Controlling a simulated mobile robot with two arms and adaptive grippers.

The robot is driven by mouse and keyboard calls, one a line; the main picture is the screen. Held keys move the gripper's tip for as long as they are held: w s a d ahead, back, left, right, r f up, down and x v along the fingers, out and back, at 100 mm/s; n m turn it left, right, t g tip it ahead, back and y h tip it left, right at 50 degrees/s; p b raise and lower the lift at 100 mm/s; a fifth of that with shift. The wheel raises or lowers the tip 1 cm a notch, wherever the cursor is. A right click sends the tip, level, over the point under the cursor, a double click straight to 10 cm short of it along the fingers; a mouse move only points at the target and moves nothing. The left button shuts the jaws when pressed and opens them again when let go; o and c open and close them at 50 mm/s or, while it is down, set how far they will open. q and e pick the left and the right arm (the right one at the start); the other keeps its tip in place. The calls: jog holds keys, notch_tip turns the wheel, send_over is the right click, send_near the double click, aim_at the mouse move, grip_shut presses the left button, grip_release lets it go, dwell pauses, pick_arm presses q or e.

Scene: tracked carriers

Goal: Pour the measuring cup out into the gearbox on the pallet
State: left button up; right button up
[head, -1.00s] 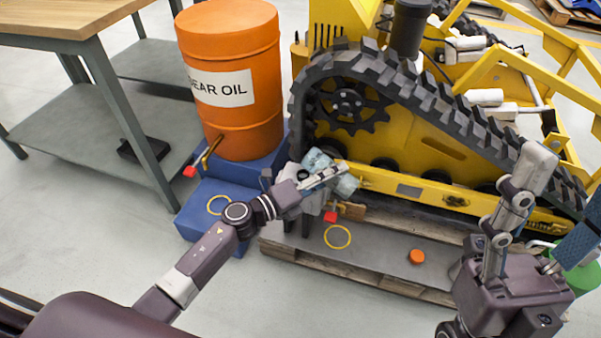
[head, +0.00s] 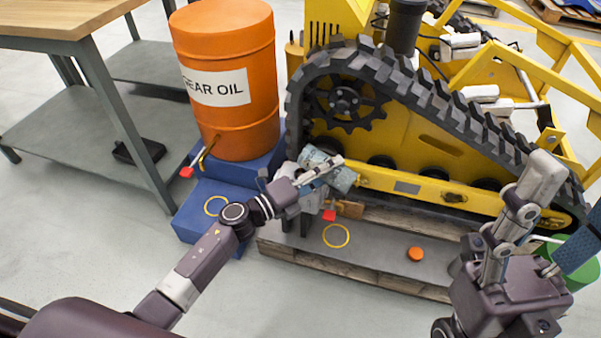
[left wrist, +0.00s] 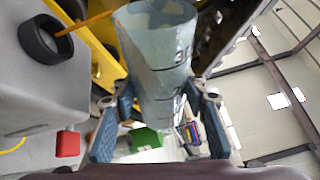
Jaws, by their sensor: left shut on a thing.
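The measuring cup (left wrist: 158,70) is translucent blue-grey with dark markings. My left gripper (head: 322,172) is shut on it and holds it tipped over the gearbox; the cup also shows in the head view (head: 343,180). In the left wrist view an amber stream (left wrist: 97,22) runs from the cup's rim to the black filler ring (left wrist: 30,42) of the grey gearbox (left wrist: 30,85). The liquid inside the cup is hard to make out. In the head view the gripper and cup hide most of the gearbox. My right gripper (head: 566,205) is open and empty at the right.
The wooden pallet (head: 370,278) carries a yellow ring and an orange cap (head: 415,254). A red-handled part (head: 329,215) sticks out below the cup. The yellow tracked carrier (head: 430,150) is close behind. An orange gear oil drum (head: 228,90) and workbench (head: 70,22) stand left.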

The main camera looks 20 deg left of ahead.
pick_arm(q)
jog(key=shift+r+n, duration=0.25)
jog(key=shift+n, duration=0.05)
dwell(1.0)
jog(key=shift+w+a+f+n+t+b, duration=0.1)
jog(key=shift+a+f+n+t+b, duration=0.1)
jog(key=shift+n+t+b, duration=0.5)
dwell(2.8)
jog(key=shift+r+n, duration=0.15)
jog(key=shift+n, duration=0.15)
